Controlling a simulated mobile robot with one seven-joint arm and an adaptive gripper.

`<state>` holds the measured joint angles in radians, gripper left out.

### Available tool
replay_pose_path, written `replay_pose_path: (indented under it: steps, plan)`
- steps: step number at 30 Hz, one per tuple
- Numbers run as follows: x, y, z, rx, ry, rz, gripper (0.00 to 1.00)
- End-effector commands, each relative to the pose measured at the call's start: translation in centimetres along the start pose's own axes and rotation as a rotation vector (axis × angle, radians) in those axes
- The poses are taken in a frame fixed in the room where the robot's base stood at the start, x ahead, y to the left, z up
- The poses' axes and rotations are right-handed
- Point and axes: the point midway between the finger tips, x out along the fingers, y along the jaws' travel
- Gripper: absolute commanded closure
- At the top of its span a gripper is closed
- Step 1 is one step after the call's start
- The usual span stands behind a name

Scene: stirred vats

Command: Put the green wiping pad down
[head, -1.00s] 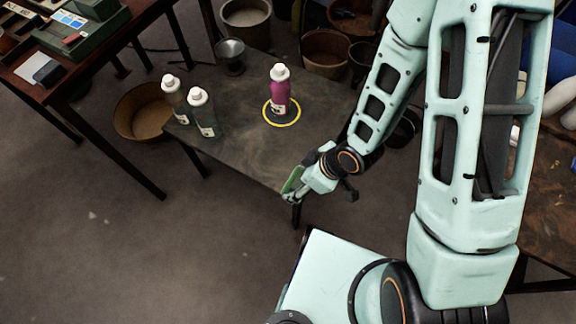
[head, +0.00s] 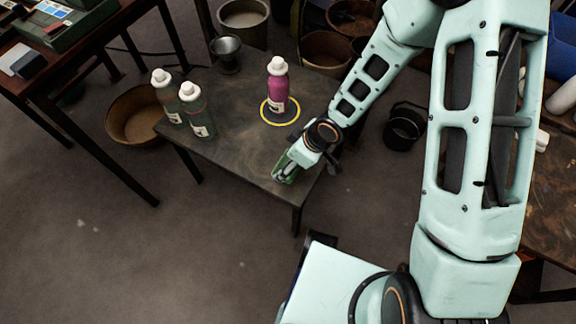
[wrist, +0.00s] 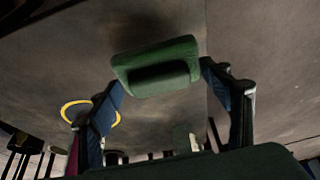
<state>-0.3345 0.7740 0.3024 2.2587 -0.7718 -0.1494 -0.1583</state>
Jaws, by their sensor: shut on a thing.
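The green wiping pad (head: 277,174) is between the fingers of my gripper (head: 288,166), over the near right corner of the dark table (head: 235,150). In the wrist view the pad (wrist: 157,66) spans between the two blue-lined fingers (wrist: 165,88), and the gripper is shut on it. A dark shadow lies on the surface close to the pad. I cannot tell whether the pad touches the table.
A magenta bottle (head: 278,86) stands inside a yellow ring (head: 263,117) behind the gripper. Two white-capped bottles (head: 197,112) (head: 167,95) stand at the table's left. A metal funnel-like cup (head: 227,53) is at the back. The table's front middle is clear.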

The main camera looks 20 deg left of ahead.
Motion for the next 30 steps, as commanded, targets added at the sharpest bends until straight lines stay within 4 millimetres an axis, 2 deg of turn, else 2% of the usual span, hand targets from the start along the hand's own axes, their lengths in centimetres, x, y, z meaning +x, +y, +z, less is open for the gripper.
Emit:
replay_pose_path:
  steps: [5,9,11,22,23,27,30]
  plan:
    - [1.4,0.6,-0.1,0.000,0.000,0.000,0.51]
    - [3.7,0.5,0.7,-0.002,-0.001,-0.002,0.51]
    - [4.2,0.6,1.0,-0.003,-0.001,-0.001,0.51]
    - [4.5,0.6,1.1,-0.001,0.000,0.000,0.51]
    - [4.4,0.6,1.1,-0.001,0.000,0.000,0.26]
    - [4.3,0.6,1.0,-0.001,0.000,0.000,0.11]
    - [4.3,0.6,1.0,-0.001,0.000,0.000,0.11]
